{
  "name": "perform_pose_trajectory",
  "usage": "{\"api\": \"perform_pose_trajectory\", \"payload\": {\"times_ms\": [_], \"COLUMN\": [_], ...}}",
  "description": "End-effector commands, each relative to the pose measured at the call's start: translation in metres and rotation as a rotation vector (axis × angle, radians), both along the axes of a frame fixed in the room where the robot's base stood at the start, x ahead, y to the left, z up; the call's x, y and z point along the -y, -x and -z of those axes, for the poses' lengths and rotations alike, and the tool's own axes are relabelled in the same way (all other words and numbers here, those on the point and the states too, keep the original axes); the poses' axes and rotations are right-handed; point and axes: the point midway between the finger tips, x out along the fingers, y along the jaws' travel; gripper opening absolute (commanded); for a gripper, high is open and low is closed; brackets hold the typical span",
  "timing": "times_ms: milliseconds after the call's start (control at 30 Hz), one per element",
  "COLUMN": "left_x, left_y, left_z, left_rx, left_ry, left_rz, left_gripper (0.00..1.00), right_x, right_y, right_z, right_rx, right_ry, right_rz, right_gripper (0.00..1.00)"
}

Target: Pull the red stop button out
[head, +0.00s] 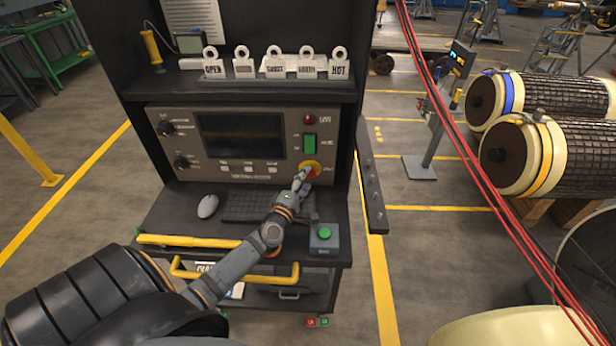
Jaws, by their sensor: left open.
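The red stop button (313,171) sits on a yellow surround (317,163) at the lower right of the control panel (152,150). My left gripper (303,178) is open at the button's lower left side, and partly hides it. I cannot tell whether the fingers touch the button or how far around it they are. My right gripper is not in view.
A keyboard (250,207), a mouse (208,206) and a box with a green button (324,233) are on the shelf below. Red cables (440,120) hang at the right.

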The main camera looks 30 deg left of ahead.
Motion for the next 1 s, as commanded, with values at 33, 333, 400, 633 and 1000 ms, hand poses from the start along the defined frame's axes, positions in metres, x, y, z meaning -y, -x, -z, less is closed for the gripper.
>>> {"api": "perform_pose_trajectory", "payload": {"times_ms": [33, 333, 400, 633, 1000], "left_x": [-0.001, -0.004, -0.004, -0.004, -0.004], "left_y": [-0.008, -0.025, -0.025, -0.025, -0.025], "left_z": [0.001, 0.000, 0.000, 0.000, 0.000], "left_rx": [0.001, -0.001, -0.001, -0.001, -0.001], "left_ry": [0.001, 0.000, 0.000, 0.000, -0.001], "left_rz": [-0.001, 0.001, 0.001, 0.000, 0.000], "left_gripper": [0.61, 0.61, 0.61, 0.41, 0.00], "right_x": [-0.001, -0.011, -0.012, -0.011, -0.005], "right_y": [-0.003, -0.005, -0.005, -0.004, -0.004], "right_z": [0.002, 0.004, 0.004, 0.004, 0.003], "right_rx": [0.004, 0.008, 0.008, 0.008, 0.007], "right_ry": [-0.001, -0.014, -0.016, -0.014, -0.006], "right_rz": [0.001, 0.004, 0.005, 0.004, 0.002], "right_gripper": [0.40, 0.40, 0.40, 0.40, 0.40]}}
